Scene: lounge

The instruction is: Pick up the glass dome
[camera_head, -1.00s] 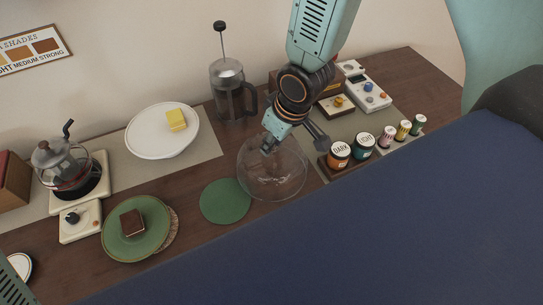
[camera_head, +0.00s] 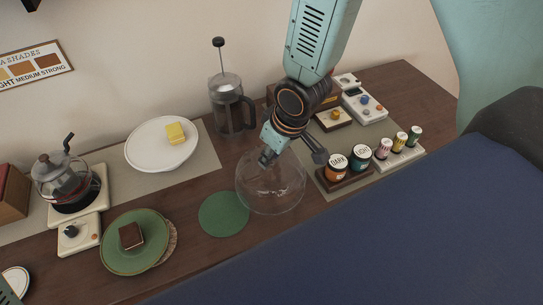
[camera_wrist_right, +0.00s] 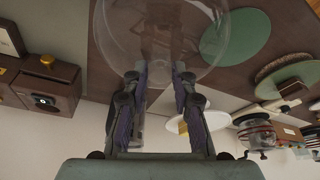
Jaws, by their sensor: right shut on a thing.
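The clear glass dome (camera_head: 271,185) stands near the middle of the dark wooden counter, just right of a round green mat (camera_head: 224,214). My right gripper (camera_head: 268,155) reaches down to its top and is shut on it, seemingly at the knob, which the fingers mostly hide. In the right wrist view the two fingers (camera_wrist_right: 160,72) point at the dome (camera_wrist_right: 165,30), whose round transparent wall fills the upper middle. I cannot tell whether its rim touches the counter. My left gripper is not in view.
A French press (camera_head: 231,108) stands behind the dome. Dark and light jars (camera_head: 337,167) stand close on its right. A white cake stand (camera_head: 150,150) and a green plate with a brown cake square (camera_head: 120,262) are on the left. A blue surface (camera_head: 400,240) fills the front right.

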